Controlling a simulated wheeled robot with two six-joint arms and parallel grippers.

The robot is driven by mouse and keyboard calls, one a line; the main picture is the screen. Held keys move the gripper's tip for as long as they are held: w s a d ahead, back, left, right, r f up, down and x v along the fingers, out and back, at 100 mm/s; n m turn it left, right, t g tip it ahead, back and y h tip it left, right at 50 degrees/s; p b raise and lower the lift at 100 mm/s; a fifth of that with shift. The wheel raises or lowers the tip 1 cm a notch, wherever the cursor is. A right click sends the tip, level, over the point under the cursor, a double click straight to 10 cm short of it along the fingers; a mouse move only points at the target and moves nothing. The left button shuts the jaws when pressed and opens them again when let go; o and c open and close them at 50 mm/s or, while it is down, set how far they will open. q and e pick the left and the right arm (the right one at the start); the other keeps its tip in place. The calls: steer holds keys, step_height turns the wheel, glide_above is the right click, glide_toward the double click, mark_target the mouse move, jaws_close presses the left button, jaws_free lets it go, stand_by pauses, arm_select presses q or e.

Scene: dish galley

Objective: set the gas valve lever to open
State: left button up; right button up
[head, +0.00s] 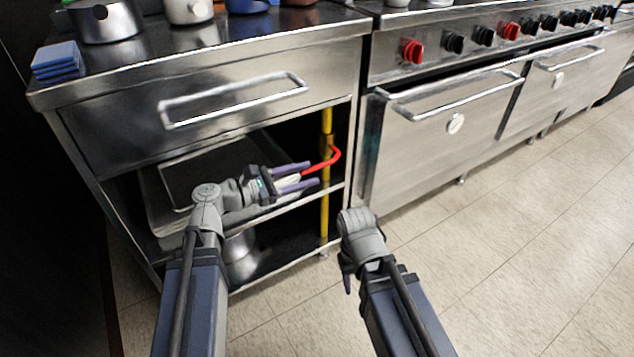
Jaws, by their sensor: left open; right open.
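The gas valve lever (333,161) is a red bent handle on a vertical yellow pipe (325,215) in the open right part of the steel counter. Its bend is just right of the pipe, and its free end points left, crosswise to the pipe. My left gripper (313,174) is open, with its purple fingers pointing right toward the pipe. The lever's free end shows near or between the fingertips; I cannot tell whether they touch. My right gripper (347,277) is low in front of the counter, away from the lever, and mostly hidden by its own wrist.
The counter has a drawer with a long handle (235,101) above the opening. A shelf edge (280,208) and metal trays (178,183) lie around my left wrist. A stove (440,115) with red and black knobs stands right. The tiled floor (520,230) is clear.

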mark_target(330, 162)
arm_select(q)
steer(key=shift+w+a+f+n+t+b, duration=0.35)
steer(key=shift+a+n+b, duration=0.1)
steer(key=shift+a, duration=0.15)
steer(key=shift+w+a+f+n+t+b, duration=0.3)
steer(key=shift+a+f+n+t+b, duration=0.1)
steer(key=shift+a, duration=0.15)
steer(key=shift+f, duration=0.1)
arm_select(e)
steer(key=f, duration=0.3)
steer(key=shift+w+a+f, duration=0.2)
steer(key=shift+w+f, duration=0.1)
arm_select(q)
steer(key=shift+w, duration=0.15)
steer(key=shift+x, duration=3.8)
steer(key=shift+c, duration=0.4)
jaws_close()
